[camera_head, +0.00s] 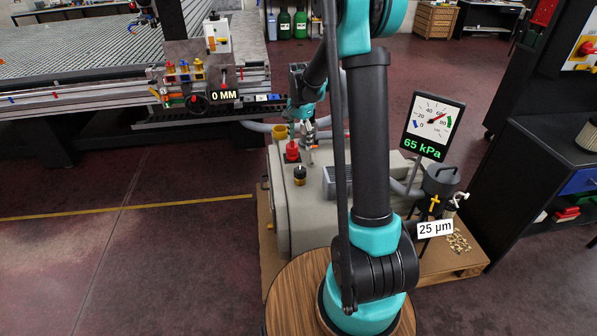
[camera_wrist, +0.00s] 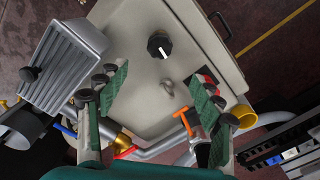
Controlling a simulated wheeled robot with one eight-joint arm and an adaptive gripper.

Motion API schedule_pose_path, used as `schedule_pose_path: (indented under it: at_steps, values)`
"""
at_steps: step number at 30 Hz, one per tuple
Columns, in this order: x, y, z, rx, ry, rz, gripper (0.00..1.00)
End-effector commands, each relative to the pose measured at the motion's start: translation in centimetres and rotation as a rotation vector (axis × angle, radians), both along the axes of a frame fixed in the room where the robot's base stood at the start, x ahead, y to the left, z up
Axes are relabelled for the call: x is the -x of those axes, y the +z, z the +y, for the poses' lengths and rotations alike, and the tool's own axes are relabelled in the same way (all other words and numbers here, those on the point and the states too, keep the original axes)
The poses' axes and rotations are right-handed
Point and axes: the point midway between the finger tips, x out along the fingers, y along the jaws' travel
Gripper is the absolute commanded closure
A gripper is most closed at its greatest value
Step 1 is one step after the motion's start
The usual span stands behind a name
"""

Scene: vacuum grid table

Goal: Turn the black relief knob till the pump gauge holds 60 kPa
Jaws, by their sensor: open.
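The black relief knob (camera_wrist: 159,44) shows in the wrist view on top of the grey pump (camera_wrist: 205,45), with a white mark on its face. In the head view the black knob (camera_head: 299,177) is on the pump (camera_head: 317,205), in front of a red knob (camera_head: 292,152). My gripper (camera_wrist: 160,76) is open and empty; the black knob lies beyond its fingertips, apart from both fingers. In the head view my gripper (camera_head: 304,138) is small and partly hidden near the pump's back. The pump gauge (camera_head: 433,124) reads 65 kPa, its red needle between 60 and 80.
A grey finned box (camera_wrist: 65,65) stands left of the knob in the wrist view. An orange handle (camera_wrist: 184,122) and pipes lie below. In the head view a "25 µm" tag (camera_head: 435,228) and a canister (camera_head: 440,180) stand right of the pump.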

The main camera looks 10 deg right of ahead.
Motion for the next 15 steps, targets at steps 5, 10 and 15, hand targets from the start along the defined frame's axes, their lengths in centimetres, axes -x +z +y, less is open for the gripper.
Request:
schedule_pose_path:
  at_steps: [5,10,15]
  values:
    - [0.0,-3.5,0.0,-0.001,0.001,-0.001,0.33]
    - [0.0,-6.9,0.0,-0.001,0.001,-0.001,0.33]
    - [0.0,-10.2,0.0,-0.001,0.002,-0.001,0.33]
